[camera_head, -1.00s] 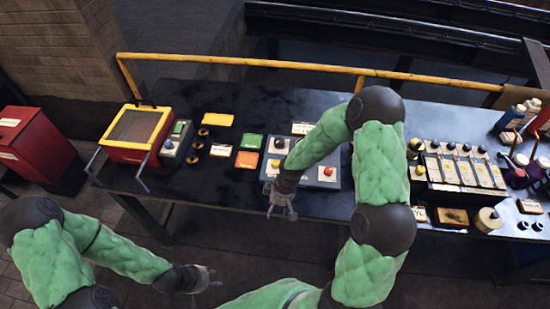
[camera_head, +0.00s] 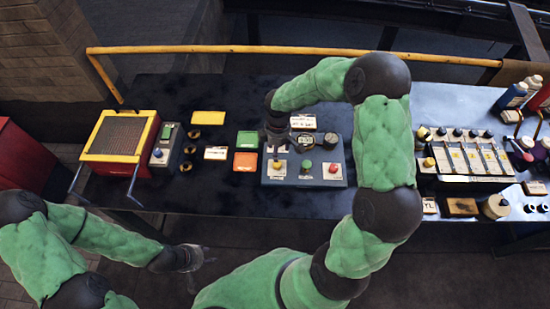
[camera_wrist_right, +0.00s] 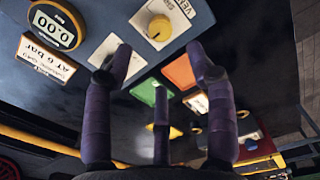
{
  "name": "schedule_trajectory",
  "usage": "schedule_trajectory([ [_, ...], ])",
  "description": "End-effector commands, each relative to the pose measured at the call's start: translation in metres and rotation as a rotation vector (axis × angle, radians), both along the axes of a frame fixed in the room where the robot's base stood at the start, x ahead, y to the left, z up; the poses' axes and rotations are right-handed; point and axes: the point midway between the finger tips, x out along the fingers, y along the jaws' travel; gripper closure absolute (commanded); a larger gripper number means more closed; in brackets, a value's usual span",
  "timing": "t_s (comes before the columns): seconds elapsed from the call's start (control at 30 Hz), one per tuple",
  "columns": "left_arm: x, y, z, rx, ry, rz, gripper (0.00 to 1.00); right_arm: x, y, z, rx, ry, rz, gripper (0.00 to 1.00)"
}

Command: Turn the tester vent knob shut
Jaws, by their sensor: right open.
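The tester (camera_head: 320,180) is a blue-grey panel on the dark bench, with a round gauge, a red knob (camera_head: 334,168) and a yellow vent knob (camera_head: 277,165). In the right wrist view the yellow vent knob (camera_wrist_right: 159,28) sits on a white plate lettered VENT, and the display (camera_wrist_right: 53,27) reads 0.00. My right gripper (camera_wrist_right: 160,58) is open and empty, its fingertips apart from the knob. In the head view my right gripper (camera_head: 277,143) is over the tester's left part, just behind the knob. My left gripper (camera_head: 200,260) looks open and empty, in front of the bench.
A yellow-framed red box (camera_head: 118,138) and a grey switch box (camera_head: 165,150) stand at left. Green (camera_head: 248,139) and orange (camera_head: 245,160) plates lie beside the tester. A yellow rail (camera_head: 220,49) runs behind. Bottles (camera_head: 512,95) stand at the right.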

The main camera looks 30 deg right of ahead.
Motion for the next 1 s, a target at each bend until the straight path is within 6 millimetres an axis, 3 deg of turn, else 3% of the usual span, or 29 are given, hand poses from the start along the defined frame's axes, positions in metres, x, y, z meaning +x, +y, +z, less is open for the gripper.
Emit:
schedule_trajectory([
  [0.3, 0.000, 0.000, -0.006, 0.000, -0.001, 0.000, 0.60, -0.001, 0.001, -0.058, 0.003, 0.003, -0.001, 0.44],
  [0.5, 0.000, 0.000, -0.009, 0.000, -0.001, 0.000, 0.60, -0.001, 0.000, -0.083, 0.002, 0.002, -0.002, 0.44],
  [0.97, 0.001, 0.000, -0.009, 0.000, -0.001, 0.000, 0.60, 0.000, 0.001, -0.094, 0.003, 0.000, -0.001, 0.44],
  [1.0, 0.001, 0.000, -0.009, 0.000, -0.001, 0.000, 0.60, 0.000, 0.001, -0.094, 0.003, 0.000, -0.001, 0.52],
])
